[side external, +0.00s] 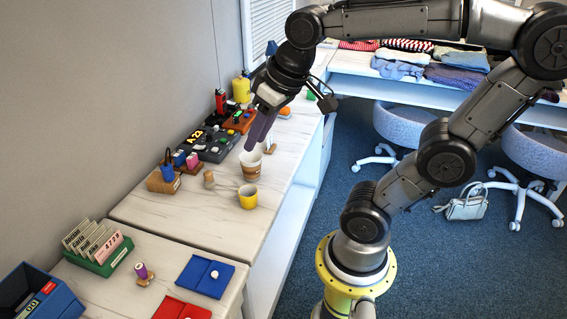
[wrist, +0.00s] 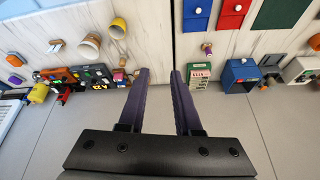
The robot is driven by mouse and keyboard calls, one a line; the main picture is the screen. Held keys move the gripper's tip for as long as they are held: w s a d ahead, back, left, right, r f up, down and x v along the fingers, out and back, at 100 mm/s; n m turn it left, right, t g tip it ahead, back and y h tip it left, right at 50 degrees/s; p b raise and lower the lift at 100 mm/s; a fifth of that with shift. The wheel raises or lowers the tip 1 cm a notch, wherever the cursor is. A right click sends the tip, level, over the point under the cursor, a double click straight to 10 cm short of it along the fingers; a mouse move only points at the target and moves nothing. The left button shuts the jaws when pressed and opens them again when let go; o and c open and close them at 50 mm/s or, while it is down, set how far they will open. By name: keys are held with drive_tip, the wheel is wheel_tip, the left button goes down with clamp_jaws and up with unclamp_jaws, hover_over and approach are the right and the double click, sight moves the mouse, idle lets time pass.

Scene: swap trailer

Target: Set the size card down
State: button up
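I cannot tell which card is the size card, and none lies loose on the counter that I can make out. My gripper (side external: 258,140) is above the far counter beside the striped paper cup (side external: 250,168). In the wrist view my gripper (wrist: 160,72) has its two purple fingers apart with nothing between them.
A yellow mug (side external: 248,197) and a wooden mallet-like piece (side external: 210,180) are near the cup. Bare counter (side external: 165,217) shows between.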

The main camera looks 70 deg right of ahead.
drive_tip(key=s+a+f+n, duration=0.2)
drive_tip(key=s+f, duration=0.1)
drive_tip(key=s, duration=0.2)
drive_tip(key=shift+s+a+f+t+y, duration=0.3)
drive_tip(key=shift+s+f, duration=0.1)
